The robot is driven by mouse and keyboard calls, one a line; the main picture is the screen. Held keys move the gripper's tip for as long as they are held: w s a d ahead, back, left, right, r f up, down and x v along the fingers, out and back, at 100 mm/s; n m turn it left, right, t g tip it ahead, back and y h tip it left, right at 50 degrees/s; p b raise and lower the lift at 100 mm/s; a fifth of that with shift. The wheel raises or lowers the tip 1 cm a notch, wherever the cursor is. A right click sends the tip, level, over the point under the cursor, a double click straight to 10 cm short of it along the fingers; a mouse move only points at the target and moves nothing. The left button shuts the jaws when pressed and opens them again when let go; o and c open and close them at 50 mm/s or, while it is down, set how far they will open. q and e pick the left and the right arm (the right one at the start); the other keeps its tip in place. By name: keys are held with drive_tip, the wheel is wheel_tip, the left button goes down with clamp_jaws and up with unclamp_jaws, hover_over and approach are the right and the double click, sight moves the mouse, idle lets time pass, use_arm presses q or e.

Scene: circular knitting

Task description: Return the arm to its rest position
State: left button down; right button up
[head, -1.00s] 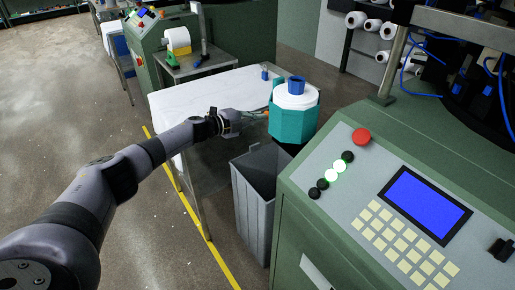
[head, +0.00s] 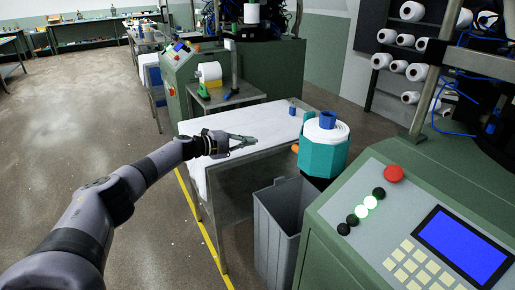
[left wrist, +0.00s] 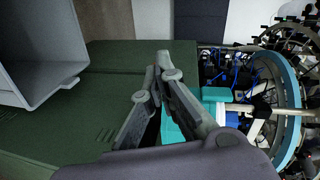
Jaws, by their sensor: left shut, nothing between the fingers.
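My left arm comes in from the left in the head view. Its gripper (head: 243,143) is over the white-topped table, left of the teal tub and apart from it. The gripper is shut and empty. In the left wrist view its fingers (left wrist: 161,72) meet at the tips with nothing held. The teal tub (head: 322,158) holds a white yarn cone (head: 326,132) with a blue top. My right gripper is not in view.
A grey bin (head: 275,230) stands below the tub, beside the green machine with its control panel (head: 420,225). A small blue object (head: 292,107) is on the white table (head: 195,127). Yarn cones fill a rack (head: 393,65) at the back. The floor at left is clear.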

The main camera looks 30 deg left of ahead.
use_arm(q)
drive_tip(key=s+d+f+n+y, duration=0.2)
drive_tip(key=d+f+n, duration=0.15)
drive_tip(key=f, duration=0.85)
drive_tip(key=s+d+f+n+y, duration=0.2)
drive_tip(key=s+d+f+n, duration=0.15)
drive_tip(key=f, duration=0.95)
drive_tip(key=s+d+f+n+g+y, duration=0.1)
drive_tip(key=s+d+f+n+g, duration=0.15)
drive_tip(key=s+f, duration=0.6)
drive_tip(key=s+d+f+n+g+y, duration=0.1)
drive_tip(key=s+f+n+y, duration=0.15)
drive_tip(key=s+f, duration=0.65)
drive_tip(key=s+d+f+n+g, duration=0.2)
drive_tip(key=s+d+f, duration=0.1)
drive_tip(key=s+f, duration=0.55)
drive_tip(key=s+d+f+n+g, duration=0.2)
drive_tip(key=s+f+g, duration=0.1)
drive_tip(key=s+f, duration=0.55)
drive_tip(key=s+d+f+n+g, duration=0.1)
drive_tip(key=s+d+g, duration=0.1)
drive_tip(key=s, duration=1)
drive_tip(key=s+d+f+n+g, duration=0.2)
drive_tip(key=s+d, duration=0.2)
drive_tip(key=s, duration=0.9)
drive_tip(key=shift+s+d+f, duration=0.15)
drive_tip(key=shift+s+f, duration=0.05)
drive_tip(key=shift+f, duration=0.1)
